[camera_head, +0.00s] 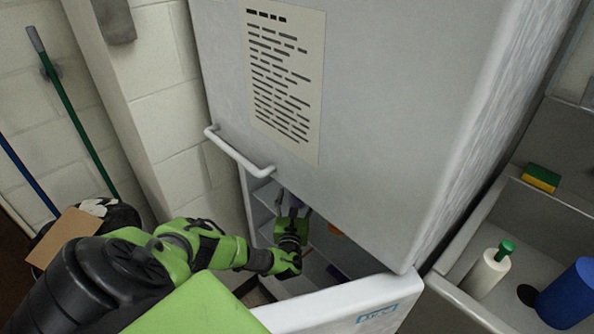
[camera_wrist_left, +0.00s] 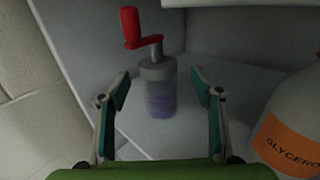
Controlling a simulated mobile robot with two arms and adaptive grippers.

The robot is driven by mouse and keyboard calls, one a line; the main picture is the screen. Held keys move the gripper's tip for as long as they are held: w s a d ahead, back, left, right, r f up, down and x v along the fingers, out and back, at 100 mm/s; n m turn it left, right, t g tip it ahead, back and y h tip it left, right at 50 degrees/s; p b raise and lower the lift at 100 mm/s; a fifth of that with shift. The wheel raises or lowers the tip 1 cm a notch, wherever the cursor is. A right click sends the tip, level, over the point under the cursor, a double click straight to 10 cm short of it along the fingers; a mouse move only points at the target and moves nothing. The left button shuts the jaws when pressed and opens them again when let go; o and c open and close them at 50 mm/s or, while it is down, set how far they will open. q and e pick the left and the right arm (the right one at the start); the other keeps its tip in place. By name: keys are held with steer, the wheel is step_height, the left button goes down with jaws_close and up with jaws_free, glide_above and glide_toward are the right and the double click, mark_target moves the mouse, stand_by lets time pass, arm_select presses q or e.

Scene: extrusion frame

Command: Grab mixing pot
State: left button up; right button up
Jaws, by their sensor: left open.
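The mixing pot (camera_wrist_left: 158,92), a clear jar with a grey lid, bluish-purple contents and a red crank handle, stands upright on a shelf in the left wrist view. My left gripper (camera_wrist_left: 160,85) is open, with one finger on each side of the pot in the picture. Gaps show between the fingers and the jar, and I cannot tell how deep the pot is between them. In the head view my left gripper (camera_head: 292,212) reaches into the open lower compartment, and the pot is mostly hidden there. My right gripper is not in view.
A bottle with an orange "GLYCERO" label (camera_wrist_left: 290,135) stands right of the pot. The white open lower door (camera_head: 340,308) and closed upper door (camera_head: 345,110) bound the compartment.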

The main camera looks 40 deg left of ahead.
arm_select(q)
steer(key=shift+b+x, duration=0.3)
steer(key=shift+x, duration=2.15)
steer(key=shift+s+a+f, duration=0.1)
steer(key=shift+f, duration=0.05)
steer(key=shift+c, duration=0.3)
steer(key=c, duration=1.2)
